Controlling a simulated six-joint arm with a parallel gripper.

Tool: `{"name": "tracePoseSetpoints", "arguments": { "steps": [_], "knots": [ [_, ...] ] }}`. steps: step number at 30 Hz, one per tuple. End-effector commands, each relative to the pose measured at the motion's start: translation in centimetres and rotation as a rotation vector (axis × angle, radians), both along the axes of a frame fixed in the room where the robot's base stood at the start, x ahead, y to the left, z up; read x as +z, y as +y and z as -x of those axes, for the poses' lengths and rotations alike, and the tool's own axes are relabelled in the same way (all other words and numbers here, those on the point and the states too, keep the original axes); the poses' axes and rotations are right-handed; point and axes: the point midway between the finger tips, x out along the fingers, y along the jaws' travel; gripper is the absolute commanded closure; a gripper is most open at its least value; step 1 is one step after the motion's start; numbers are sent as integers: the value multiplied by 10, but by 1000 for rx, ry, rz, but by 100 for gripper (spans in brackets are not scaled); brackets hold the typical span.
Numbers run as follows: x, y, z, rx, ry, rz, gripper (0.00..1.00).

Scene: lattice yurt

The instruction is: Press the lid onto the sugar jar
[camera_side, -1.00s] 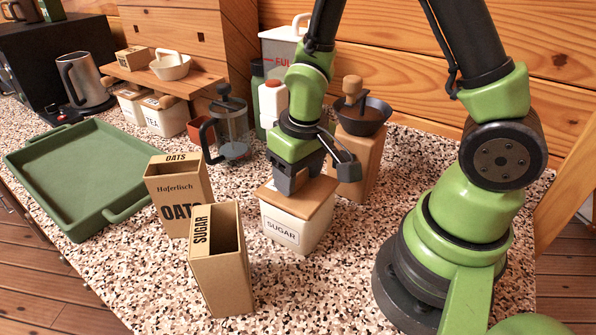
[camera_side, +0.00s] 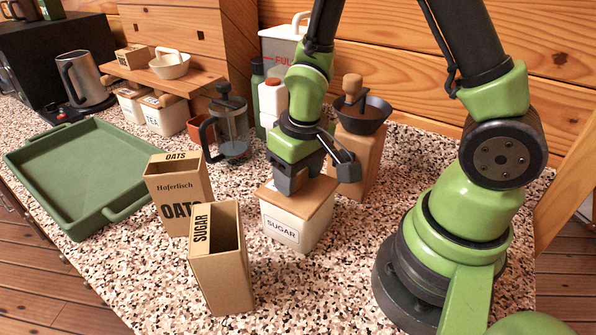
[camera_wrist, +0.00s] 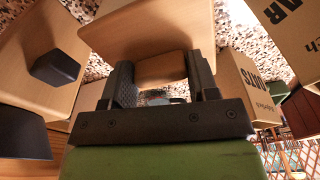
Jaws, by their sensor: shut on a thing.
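The sugar jar (camera_side: 296,236) is a cream, square-sided container with a SUGAR label, upright on the speckled counter. Its wooden lid (camera_side: 318,204) lies across the jar's top and looks level. I cannot tell whether it is fully seated. My gripper (camera_side: 298,180) points down over the lid and is shut on its knob. In the wrist view the lid (camera_wrist: 150,28) fills the top middle, and the wooden knob (camera_wrist: 161,69) sits between the two dark fingers. The knob is hidden by the fingers in the side view.
Open SUGAR (camera_side: 222,270) and OATS (camera_side: 178,200) cardboard boxes stand left of the jar. A coffee grinder (camera_side: 360,150) stands close behind right, and a French press (camera_side: 230,128) behind left. A green tray (camera_side: 70,218) lies at the far left.

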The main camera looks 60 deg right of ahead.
Motion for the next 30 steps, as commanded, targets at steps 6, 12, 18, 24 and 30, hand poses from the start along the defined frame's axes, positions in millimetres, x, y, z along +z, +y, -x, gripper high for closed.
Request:
{"name": "tracePoseSetpoints", "arguments": {
  "steps": [6,12,18,24,30],
  "knots": [
    [0,0,0,0,0,0,69],
    [0,0,0,0,0,0,34],
    [0,0,0,0,0,0,16],
    [0,0,0,0,0,0,0],
    [1,0,0,0,-1,0,0]
  ]
}}
